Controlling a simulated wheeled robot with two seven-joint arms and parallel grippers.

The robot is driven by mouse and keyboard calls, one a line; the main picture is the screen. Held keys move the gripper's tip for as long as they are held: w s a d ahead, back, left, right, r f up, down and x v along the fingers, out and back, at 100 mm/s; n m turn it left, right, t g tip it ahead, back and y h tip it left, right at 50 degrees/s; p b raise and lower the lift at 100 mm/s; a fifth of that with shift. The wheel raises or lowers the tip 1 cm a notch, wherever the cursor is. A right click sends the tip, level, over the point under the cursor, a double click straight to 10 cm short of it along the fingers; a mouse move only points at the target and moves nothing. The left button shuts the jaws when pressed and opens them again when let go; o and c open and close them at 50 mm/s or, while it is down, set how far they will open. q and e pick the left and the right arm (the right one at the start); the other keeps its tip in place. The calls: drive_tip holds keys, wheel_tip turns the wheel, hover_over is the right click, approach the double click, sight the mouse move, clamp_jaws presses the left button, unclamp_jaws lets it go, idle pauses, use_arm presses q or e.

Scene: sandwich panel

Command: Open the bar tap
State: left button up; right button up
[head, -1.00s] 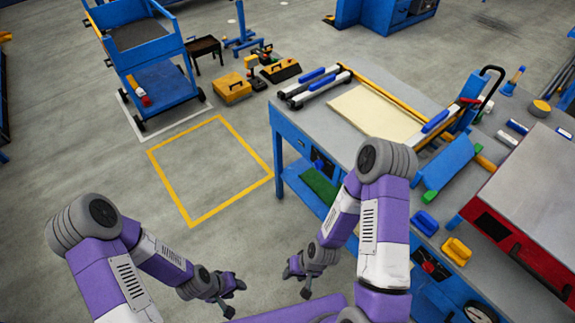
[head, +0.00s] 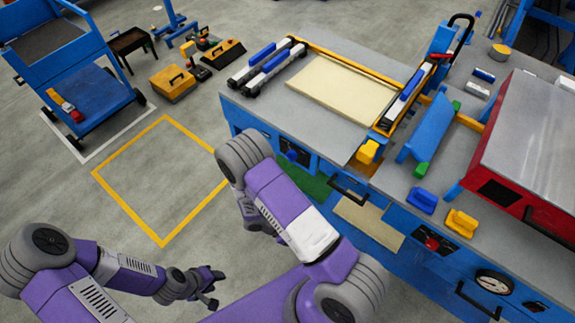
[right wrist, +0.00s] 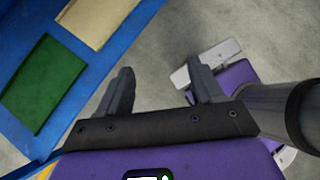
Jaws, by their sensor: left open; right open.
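No part in view is plainly marked as the bar tap. A red knob (head: 432,243) sits on the blue bench front, left of a round white gauge (head: 494,282). A blue knob (head: 291,154) sits on the bench front further left. I cannot tell which of these is the tap. My left gripper (head: 213,287) is open and empty over the floor, well left of the bench. My right gripper is hidden behind its arm in the head view. In the right wrist view my right gripper (right wrist: 160,90) is open and empty, beside the blue bench edge.
The bench top (head: 330,128) carries a cream panel (head: 340,88), a blue clamp part (head: 428,127) and a red press (head: 530,140). Blue (head: 423,201) and yellow (head: 460,222) blocks lie near its front edge. A blue cart (head: 75,75) stands left. Floor inside the yellow outline (head: 127,210) is clear.

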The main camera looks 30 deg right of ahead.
drive_tip(key=w+d+r+n+t+h+b, duration=0.25)
drive_tip(key=w+n+t+h, duration=0.3)
drive_tip(key=w, duration=0.55)
drive_tip(key=n+t+h, duration=0.3)
drive_tip(key=t+h, duration=0.1)
drive_tip(key=t, duration=0.2)
approach(288, 159)
drive_tip(key=d, duration=0.2)
drive_tip(key=x, duration=0.2)
drive_tip(key=b+x, duration=0.1)
drive_tip(key=x, duration=0.2)
drive_tip(key=b+x, duration=0.1)
drive_tip(key=x, duration=0.2)
drive_tip(key=shift+w+a, duration=0.1)
drive_tip(key=shift+w, duration=0.25)
drive_tip(key=shift+f, duration=0.1)
drive_tip(key=c, duration=1)
drive_tip(key=shift+c, duration=0.2)
